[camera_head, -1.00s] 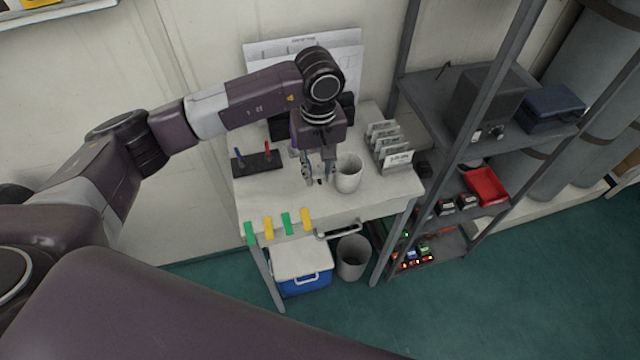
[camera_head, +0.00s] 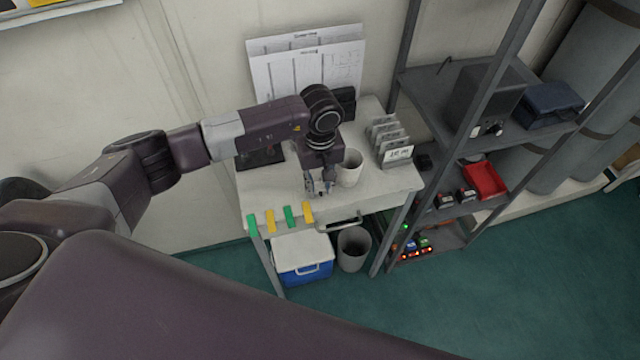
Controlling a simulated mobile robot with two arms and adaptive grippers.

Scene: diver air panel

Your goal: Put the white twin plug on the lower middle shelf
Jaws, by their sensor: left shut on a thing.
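My left gripper (camera_head: 320,189) is low over the white table (camera_head: 385,193), just left of and in front of a white cup (camera_head: 350,168). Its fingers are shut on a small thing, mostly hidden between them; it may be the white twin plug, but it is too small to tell. The grey shelf unit stands to the right. One of its lower boards (camera_head: 458,208) holds a red tray (camera_head: 484,180) and two small dark devices. The lowest board (camera_head: 448,239) holds several small lit devices. My right gripper is not in view.
Several card holders (camera_head: 390,143) stand at the table's back right. Green and yellow tags (camera_head: 290,216) hang on the front edge. A blue cooler (camera_head: 304,262) and a grey bin (camera_head: 353,249) are below. Shelf posts stand between table and boards.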

